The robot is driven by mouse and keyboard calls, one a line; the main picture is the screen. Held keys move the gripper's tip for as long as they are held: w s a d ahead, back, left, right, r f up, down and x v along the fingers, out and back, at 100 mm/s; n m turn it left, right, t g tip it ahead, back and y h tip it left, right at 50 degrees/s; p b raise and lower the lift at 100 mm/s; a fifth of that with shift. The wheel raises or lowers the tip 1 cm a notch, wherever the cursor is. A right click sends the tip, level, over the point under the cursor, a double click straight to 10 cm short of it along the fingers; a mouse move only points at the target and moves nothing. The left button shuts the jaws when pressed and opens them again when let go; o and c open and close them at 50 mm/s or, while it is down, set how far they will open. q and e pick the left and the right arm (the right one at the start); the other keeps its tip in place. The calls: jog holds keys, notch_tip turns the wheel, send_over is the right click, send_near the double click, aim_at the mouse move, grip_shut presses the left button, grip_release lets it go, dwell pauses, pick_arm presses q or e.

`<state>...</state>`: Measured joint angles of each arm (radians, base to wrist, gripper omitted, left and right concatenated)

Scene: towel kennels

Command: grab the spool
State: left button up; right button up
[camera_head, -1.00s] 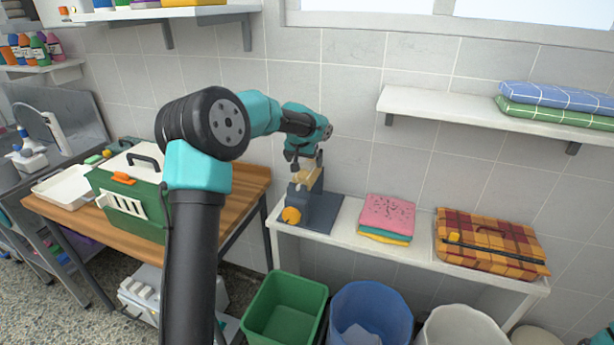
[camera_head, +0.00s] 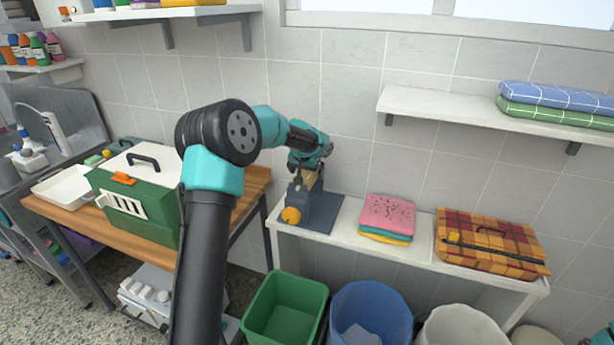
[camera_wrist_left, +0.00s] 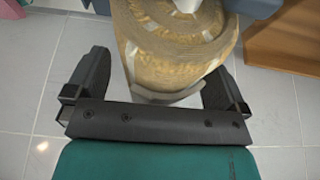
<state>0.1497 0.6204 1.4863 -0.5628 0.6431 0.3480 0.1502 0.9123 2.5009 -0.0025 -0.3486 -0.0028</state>
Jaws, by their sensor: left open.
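The spool (camera_head: 314,181), a tan roll with pale strips of tape, sits on a blue-grey holder (camera_head: 318,207) with an orange knob (camera_head: 291,215) at the left end of the white bench. In the left wrist view the spool (camera_wrist_left: 178,45) fills the top middle. My left gripper (camera_head: 304,172) is at the spool and hides part of it in the head view. In the left wrist view its jaws (camera_wrist_left: 158,80) are open, with one dark finger on each side of the spool's near end. I cannot tell whether they touch it.
Folded pink, green and yellow towels (camera_head: 387,217) lie right of the holder, then a plaid case (camera_head: 490,245). A green kennel box (camera_head: 135,205) stands on the wooden table at left. Green (camera_head: 285,308) and blue (camera_head: 370,312) bins stand below the bench.

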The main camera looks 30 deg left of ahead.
dwell(0.4)
pick_arm(q)
jog(key=c, duration=1)
jog(key=shift+o, duration=0.2)
jog(key=shift+r, duration=0.1)
notch_tip(320, 180, up, 10)
jog(key=shift+f, duration=0.1)
